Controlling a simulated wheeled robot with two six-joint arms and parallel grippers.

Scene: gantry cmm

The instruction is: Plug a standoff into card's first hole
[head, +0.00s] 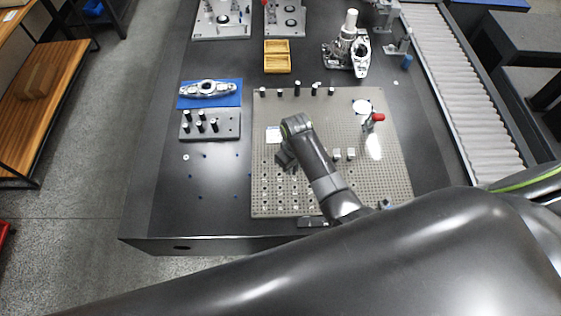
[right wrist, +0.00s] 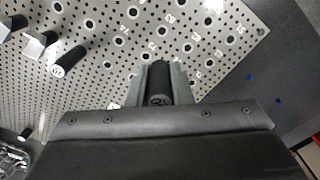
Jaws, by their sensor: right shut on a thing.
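My right gripper (head: 285,158) is over the left part of the perforated plate (head: 340,180). In the right wrist view the right gripper (right wrist: 160,82) is shut on a dark cylindrical standoff (right wrist: 159,84), seen end-on between the fingers. The plate (right wrist: 80,105) lies beyond it, with larger ringed holes and small printed labels. I cannot tell that the standoff touches the plate. A small white card (head: 273,135) lies on the plate just behind the gripper; its print is too small to read. My left gripper is not in view.
Several standoffs (head: 297,88) stand along the plate's back edge. A grey block (head: 225,128) with dark pegs and a blue mat (head: 222,100) with a metal part are left of the plate. A red-tipped clamp (head: 376,118) and two small blocks (head: 344,154) stand on the plate's right half.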

